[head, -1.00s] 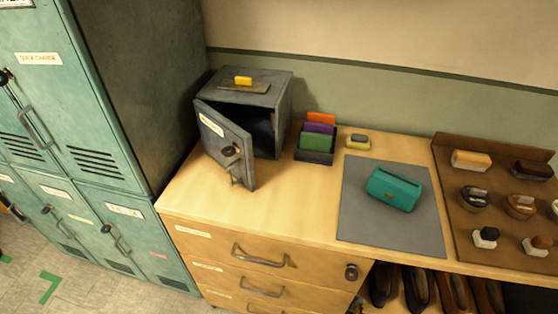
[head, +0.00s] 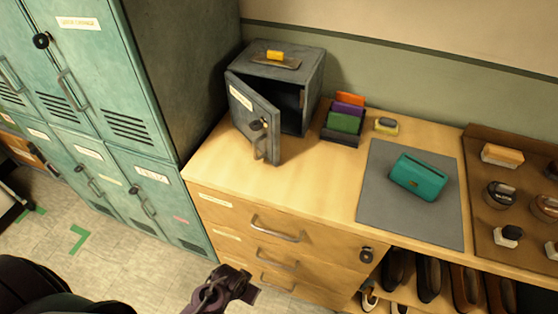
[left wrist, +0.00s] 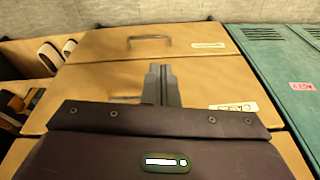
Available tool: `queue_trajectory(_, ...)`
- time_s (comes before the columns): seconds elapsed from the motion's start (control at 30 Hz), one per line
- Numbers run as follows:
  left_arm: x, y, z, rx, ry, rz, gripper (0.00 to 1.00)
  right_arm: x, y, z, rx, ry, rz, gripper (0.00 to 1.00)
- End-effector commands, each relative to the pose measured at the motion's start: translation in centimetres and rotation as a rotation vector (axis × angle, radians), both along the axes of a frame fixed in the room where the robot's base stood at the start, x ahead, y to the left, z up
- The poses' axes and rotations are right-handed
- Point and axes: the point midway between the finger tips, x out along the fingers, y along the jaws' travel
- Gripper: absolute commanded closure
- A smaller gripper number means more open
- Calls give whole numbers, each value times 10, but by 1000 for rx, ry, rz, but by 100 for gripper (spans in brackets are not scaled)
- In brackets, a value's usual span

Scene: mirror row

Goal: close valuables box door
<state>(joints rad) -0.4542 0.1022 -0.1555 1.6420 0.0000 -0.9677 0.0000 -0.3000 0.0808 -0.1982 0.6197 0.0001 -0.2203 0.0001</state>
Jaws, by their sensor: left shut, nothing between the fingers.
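The valuables box (head: 291,68) is a dark grey metal box at the back left of the wooden counter. Its door (head: 254,122) stands open, swung out toward the front, with a label, a round knob and a handle (head: 260,148) on it. The dark inside shows past the door's right edge. My left gripper (head: 247,293) is low in the head view, in front of the drawers and well below the box door. In the left wrist view its fingers (left wrist: 162,85) are shut and empty before the drawer fronts. My right gripper is not in view.
Teal lockers (head: 100,110) stand left of the counter. Right of the box are a card holder (head: 341,135), a sponge (head: 386,126), and a teal purse (head: 418,177) on a grey mat (head: 375,215). Drawers with handles (head: 278,230) front the counter. Counter space before the box is clear.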

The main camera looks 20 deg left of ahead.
Motion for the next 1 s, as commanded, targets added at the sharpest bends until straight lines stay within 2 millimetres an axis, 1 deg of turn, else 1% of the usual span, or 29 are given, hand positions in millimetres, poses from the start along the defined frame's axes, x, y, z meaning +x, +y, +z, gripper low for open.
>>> queue_trajectory(0.03,11,-2,36,-2,-20,2,100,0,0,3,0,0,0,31)
queue_trajectory(0.07,16,-2,55,-4,-28,3,100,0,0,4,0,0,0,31)
queue_trajectory(0.1,20,-3,79,-5,-35,5,100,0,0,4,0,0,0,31)
queue_trajectory(0.2,25,-3,129,-5,-50,8,100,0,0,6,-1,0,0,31)
queue_trajectory(0.3,26,-2,169,-5,-63,10,100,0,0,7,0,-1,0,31)
queue_trajectory(0.5,20,-1,233,-6,-86,14,100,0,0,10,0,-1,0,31)
queue_trajectory(0.7,7,1,286,-6,-103,16,100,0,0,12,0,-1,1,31)
queue_trajectory(0.73,10,2,285,-8,-114,30,100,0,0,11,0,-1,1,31)
queue_trajectory(0.8,23,6,278,-23,-167,92,100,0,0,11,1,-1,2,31)
queue_trajectory(1.0,59,13,272,-100,-327,258,100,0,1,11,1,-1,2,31)
